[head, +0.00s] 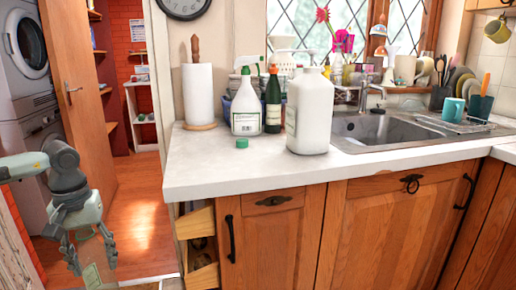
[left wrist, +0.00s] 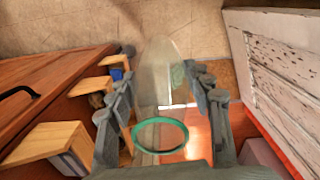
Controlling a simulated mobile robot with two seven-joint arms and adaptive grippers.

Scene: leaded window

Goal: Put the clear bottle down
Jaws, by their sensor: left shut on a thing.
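My left gripper (head: 88,250) is at the left in the head view, low in front of the doorway and left of the counter. It is shut on the clear bottle, which shows best in the left wrist view (left wrist: 160,75) as a see-through body with a green ring (left wrist: 160,150) between the fingers (left wrist: 162,110). In the head view the bottle is hard to make out against the floor. It is held in the air, off the counter. My right gripper is in neither view.
The white counter (head: 215,165) has bare room at its front left, around a small green cap (head: 241,143). A white jug (head: 310,112), spray bottle (head: 246,112) and paper roll (head: 198,95) stand behind. Open drawers (head: 196,222) stick out below. A sink (head: 375,130) is right.

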